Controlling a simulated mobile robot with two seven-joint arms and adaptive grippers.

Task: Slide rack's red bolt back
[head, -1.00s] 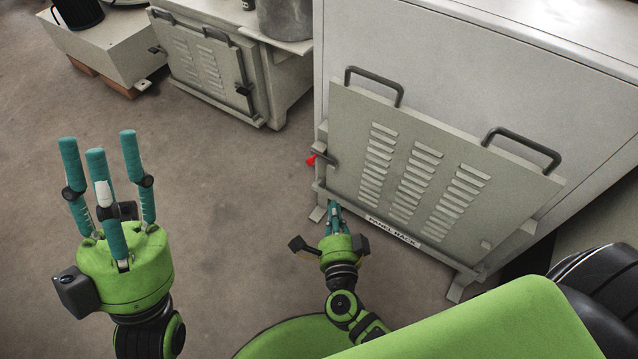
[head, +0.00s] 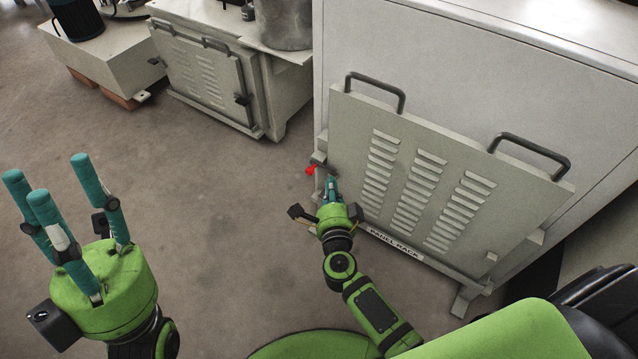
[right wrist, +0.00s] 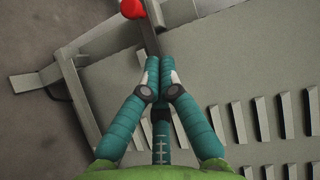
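The red bolt (head: 310,170) sticks out at the left edge of the panel rack (head: 345,140), near the panel's lower left. In the right wrist view the red bolt end (right wrist: 132,8) is at the top, on a dark bar (right wrist: 150,40). My right gripper (head: 331,182) is just below the bolt. In the right wrist view its fingertips (right wrist: 160,62) are close together at the lower end of the bar; I cannot tell whether they touch it. My left gripper (head: 50,180) is raised at the far left, fingers spread and empty.
The louvred panel has two dark handles (head: 375,82) on top and a "PANEL RACK" label (head: 394,245) below. A second louvred cabinet (head: 205,75) stands behind to the left. The floor (head: 215,210) between my left gripper and the rack is clear.

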